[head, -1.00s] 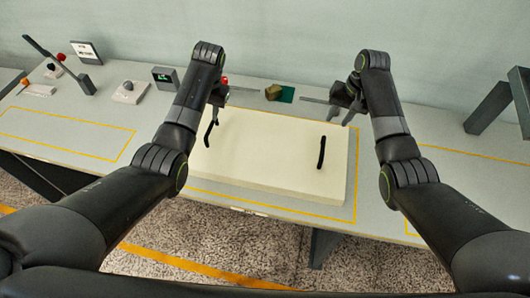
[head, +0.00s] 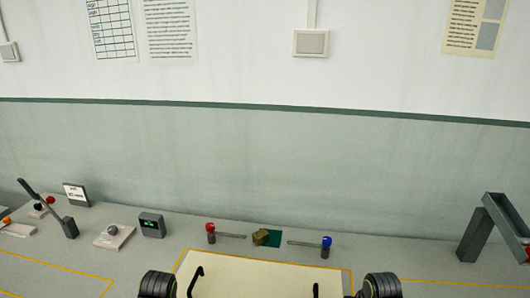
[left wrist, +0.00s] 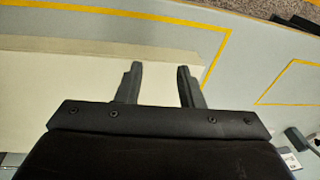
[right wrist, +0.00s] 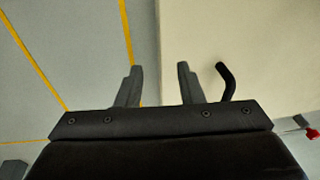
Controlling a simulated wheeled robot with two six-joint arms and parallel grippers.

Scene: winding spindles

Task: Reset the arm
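My left gripper (left wrist: 158,68) is open and empty in the left wrist view, above the edge of a cream board. My right gripper (right wrist: 159,67) is open and empty in the right wrist view, beside a black handle (right wrist: 227,82) on that board. In the head view only parts of my two arms show at the bottom edge, and both grippers are out of that view. The cream board (head: 255,275) is cut off at the bottom, with a black handle (head: 196,279) at left and another (head: 316,290) at right.
Behind the board stand a red-knobbed post (head: 210,234), a blue-knobbed post (head: 326,247) and a brass-coloured block (head: 261,237) by a green patch. A green-display box (head: 152,225) and a lever (head: 48,208) stand left. A grey frame (head: 490,230) stands right.

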